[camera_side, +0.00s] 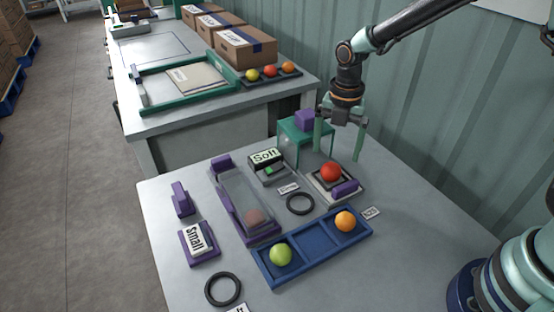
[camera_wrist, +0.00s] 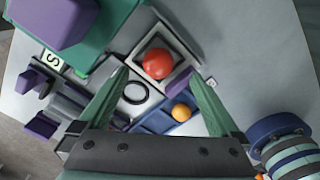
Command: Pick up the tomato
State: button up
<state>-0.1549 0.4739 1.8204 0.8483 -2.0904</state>
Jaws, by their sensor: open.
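A red tomato (camera_side: 331,172) sits on a small pale square stand (camera_side: 318,186) with a dark inset, beside a purple block. It also shows in the wrist view (camera_wrist: 158,63), between and just beyond my fingertips. My gripper (camera_side: 338,154) is open and empty, its green fingers pointing down above the red tomato; in the wrist view the fingers (camera_wrist: 160,76) are spread wide. A blue tray (camera_side: 316,240) holds a green tomato (camera_side: 280,254) at its left end and an orange tomato (camera_side: 346,221) at its right end. A pinkish tomato (camera_side: 254,217) shows blurred through a clear cover.
A green stand (camera_side: 292,128) with a purple block (camera_side: 305,120) on top is close to my gripper's left.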

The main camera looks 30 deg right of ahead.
aim_at(333, 164)
jog(key=shift+w+f, duration=0.1)
jog(key=shift+f, duration=2.85)
jog(key=c, duration=1)
